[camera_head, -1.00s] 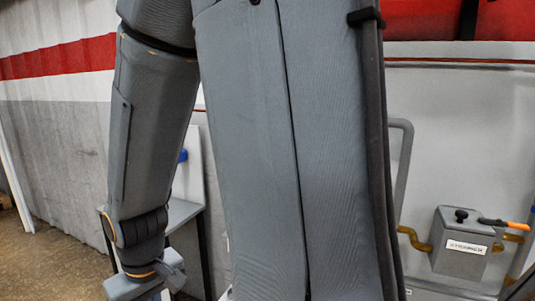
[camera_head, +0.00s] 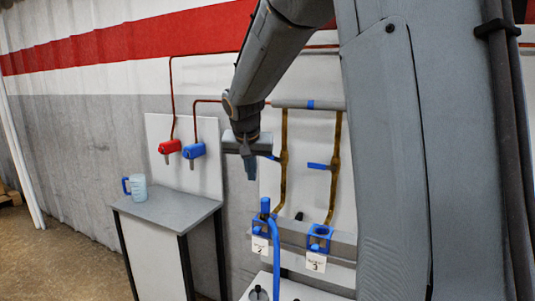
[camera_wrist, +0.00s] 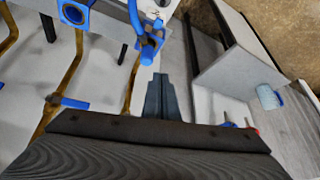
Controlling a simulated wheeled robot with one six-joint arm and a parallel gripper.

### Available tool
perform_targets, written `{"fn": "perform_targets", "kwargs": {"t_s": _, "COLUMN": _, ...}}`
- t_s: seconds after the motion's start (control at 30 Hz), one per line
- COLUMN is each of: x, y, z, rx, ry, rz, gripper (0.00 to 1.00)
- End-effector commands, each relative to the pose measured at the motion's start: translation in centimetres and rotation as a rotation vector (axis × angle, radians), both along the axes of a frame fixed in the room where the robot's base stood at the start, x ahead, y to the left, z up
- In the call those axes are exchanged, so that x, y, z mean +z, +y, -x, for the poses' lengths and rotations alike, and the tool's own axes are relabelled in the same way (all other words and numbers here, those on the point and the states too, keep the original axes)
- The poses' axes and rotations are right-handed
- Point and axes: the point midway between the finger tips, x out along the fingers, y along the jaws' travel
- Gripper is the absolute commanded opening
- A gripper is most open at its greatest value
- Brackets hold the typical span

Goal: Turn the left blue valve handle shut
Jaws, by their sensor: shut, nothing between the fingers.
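The left blue valve handle (camera_head: 272,157) sits on the left of two brass pipes (camera_head: 284,160) on the white wall panel. It sticks out to the left, roughly level, and is partly hidden by my gripper in the head view. The right handle (camera_head: 318,166) points the same way on the other pipe. In the wrist view one blue handle (camera_wrist: 75,103) shows on the farther pipe; the left one is not clearly visible. My gripper (camera_head: 250,172) is shut and empty, pointing down just left of the left handle. Its fingers also show in the wrist view (camera_wrist: 165,97). I cannot tell whether it touches.
A grey table (camera_head: 172,208) with a blue-handled mug (camera_head: 138,188) stands at left. Red (camera_head: 170,147) and blue (camera_head: 194,151) fittings hang on the wall above it. Below the pipes are a blue hose (camera_head: 275,255) and blue holders (camera_head: 319,238) with number tags.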

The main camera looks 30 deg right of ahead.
Motion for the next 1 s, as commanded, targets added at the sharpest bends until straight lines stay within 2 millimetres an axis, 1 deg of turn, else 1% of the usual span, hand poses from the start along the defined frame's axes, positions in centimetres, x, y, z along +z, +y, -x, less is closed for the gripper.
{"fn": "perform_targets", "kwargs": {"t_s": 0.03, "x": 2.3, "y": -1.9, "z": -2.8, "rx": -0.071, "ry": -0.065, "rz": 0.009, "gripper": 0.00}}
{"fn": "perform_targets", "kwargs": {"t_s": 0.1, "x": 5.5, "y": -4.1, "z": -5.5, "rx": -0.165, "ry": -0.146, "rz": 0.013, "gripper": 0.00}}
{"fn": "perform_targets", "kwargs": {"t_s": 0.13, "x": 6.8, "y": -5.0, "z": -6.4, "rx": -0.198, "ry": -0.178, "rz": 0.015, "gripper": 0.00}}
{"fn": "perform_targets", "kwargs": {"t_s": 0.2, "x": 9.4, "y": -6.6, "z": -8.0, "rx": -0.267, "ry": -0.243, "rz": 0.015, "gripper": 0.00}}
{"fn": "perform_targets", "kwargs": {"t_s": 0.3, "x": 11.9, "y": -8.1, "z": -9.3, "rx": -0.331, "ry": -0.305, "rz": 0.014, "gripper": 0.00}}
{"fn": "perform_targets", "kwargs": {"t_s": 0.4, "x": 13.0, "y": -8.9, "z": -9.9, "rx": -0.361, "ry": -0.334, "rz": 0.013, "gripper": 0.00}}
{"fn": "perform_targets", "kwargs": {"t_s": 0.47, "x": 13.0, "y": -9.2, "z": -10.2, "rx": -0.368, "ry": -0.339, "rz": 0.013, "gripper": 0.00}}
{"fn": "perform_targets", "kwargs": {"t_s": 0.57, "x": 12.2, "y": -9.7, "z": -10.8, "rx": -0.369, "ry": -0.337, "rz": 0.013, "gripper": 0.00}}
{"fn": "perform_targets", "kwargs": {"t_s": 1.0, "x": 6.7, "y": -13.3, "z": -15.5, "rx": -0.367, "ry": -0.336, "rz": 0.012, "gripper": 0.00}}
